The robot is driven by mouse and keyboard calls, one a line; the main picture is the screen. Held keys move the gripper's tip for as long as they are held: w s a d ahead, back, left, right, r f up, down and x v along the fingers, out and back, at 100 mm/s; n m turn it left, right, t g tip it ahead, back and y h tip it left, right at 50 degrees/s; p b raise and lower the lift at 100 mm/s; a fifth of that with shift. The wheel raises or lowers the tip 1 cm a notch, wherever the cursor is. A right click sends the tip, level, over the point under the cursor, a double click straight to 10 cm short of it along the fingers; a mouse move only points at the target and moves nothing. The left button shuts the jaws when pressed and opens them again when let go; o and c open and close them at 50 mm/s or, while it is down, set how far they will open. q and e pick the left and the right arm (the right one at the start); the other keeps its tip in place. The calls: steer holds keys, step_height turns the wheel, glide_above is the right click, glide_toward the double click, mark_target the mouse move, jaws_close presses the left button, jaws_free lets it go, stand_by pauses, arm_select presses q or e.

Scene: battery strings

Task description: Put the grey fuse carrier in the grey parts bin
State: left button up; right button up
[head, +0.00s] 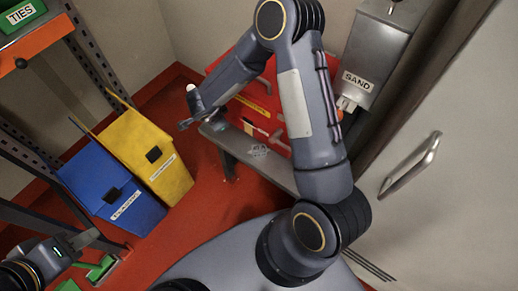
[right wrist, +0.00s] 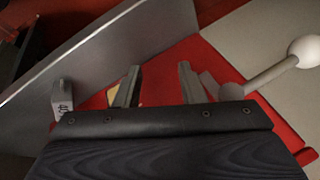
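I cannot make out the grey fuse carrier or the grey parts bin for certain in either view. A small grey block with a dark mark (right wrist: 65,101) stands left of my right gripper (right wrist: 158,84) in the right wrist view; I cannot tell what it is. My right gripper's two fingers are apart, with only red surface seen between them. In the head view my right arm reaches over the grey bench, and its fingers are not clear. My left gripper (head: 85,250) is at the lower left edge, near green parts; its finger gap is unclear.
A blue bin (head: 110,195) and a yellow bin (head: 145,155) stand on the red floor at left. A green TIES bin (head: 20,14) sits on the rack. A grey SAND box (head: 378,50) hangs at upper right. A white-knobbed lever (right wrist: 285,65) is near my right gripper.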

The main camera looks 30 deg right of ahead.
mark_target(258, 148)
steer(key=s+d+m+g+h, duration=0.2)
steer(key=s+d+m+g, duration=0.3)
steer(key=s, duration=0.6)
steer(key=shift+g, duration=0.8)
steer(key=x, duration=0.2)
steer(key=b+x, duration=0.1)
steer(key=x, duration=0.4)
steer(key=shift+s+a+f+b, duration=0.15)
steer(key=shift+s+f+b, duration=0.2)
jaws_close()
steer(key=shift+r, duration=0.15)
